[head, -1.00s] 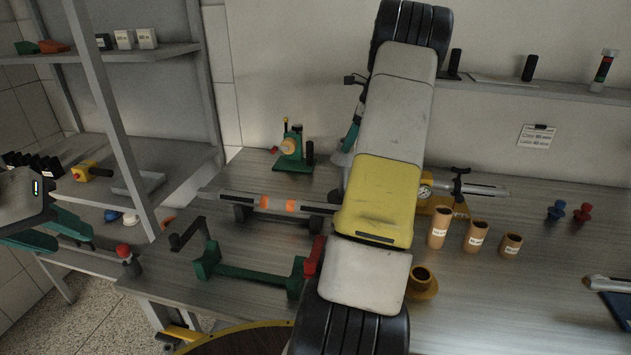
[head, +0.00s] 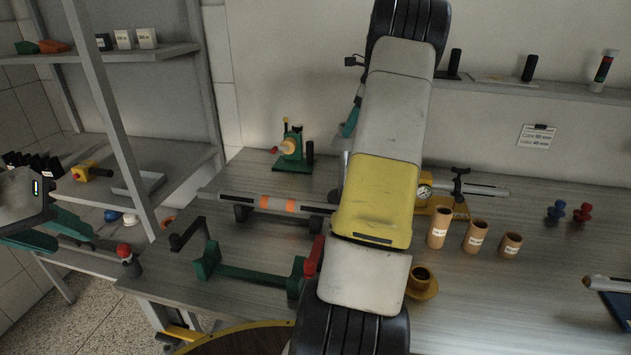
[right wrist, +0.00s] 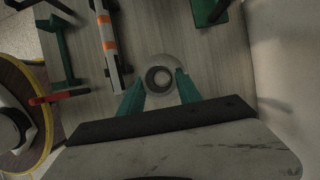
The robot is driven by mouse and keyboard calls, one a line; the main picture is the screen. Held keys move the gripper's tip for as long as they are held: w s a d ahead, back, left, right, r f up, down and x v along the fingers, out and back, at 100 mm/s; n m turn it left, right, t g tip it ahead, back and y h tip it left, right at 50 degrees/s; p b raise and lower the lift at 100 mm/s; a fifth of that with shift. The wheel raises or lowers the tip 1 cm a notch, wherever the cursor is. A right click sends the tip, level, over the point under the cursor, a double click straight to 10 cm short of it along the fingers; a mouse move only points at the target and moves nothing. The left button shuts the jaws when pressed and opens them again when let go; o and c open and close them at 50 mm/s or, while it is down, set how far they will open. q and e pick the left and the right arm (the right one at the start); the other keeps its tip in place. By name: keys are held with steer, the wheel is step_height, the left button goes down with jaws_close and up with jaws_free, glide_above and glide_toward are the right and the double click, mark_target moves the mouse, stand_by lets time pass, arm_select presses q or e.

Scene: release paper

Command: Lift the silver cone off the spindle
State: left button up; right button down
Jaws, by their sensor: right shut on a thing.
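My right gripper (head: 351,122) is shut on the silver cone (head: 344,147), mostly hidden behind my right arm in the head view. In the right wrist view, the cone (right wrist: 160,60) shows end-on as a pale round with a dark centre, between the teal fingers (right wrist: 158,88). The silver spindle (head: 240,202) with orange bands lies on dark supports on the bench. In the right wrist view the spindle (right wrist: 108,40) lies to the left of the cone, apart from it. My left gripper (head: 68,236) is open and empty at the far left.
A green cradle (head: 250,274) with a red handle stands in front of the spindle. A green tool (head: 293,150) stands behind it. A yellow gauge pump (head: 440,205) and several cardboard tubes (head: 475,237) stand right of my arm.

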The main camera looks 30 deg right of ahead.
steer(key=shift+r, duration=0.35)
steer(key=shift+r, duration=0.75)
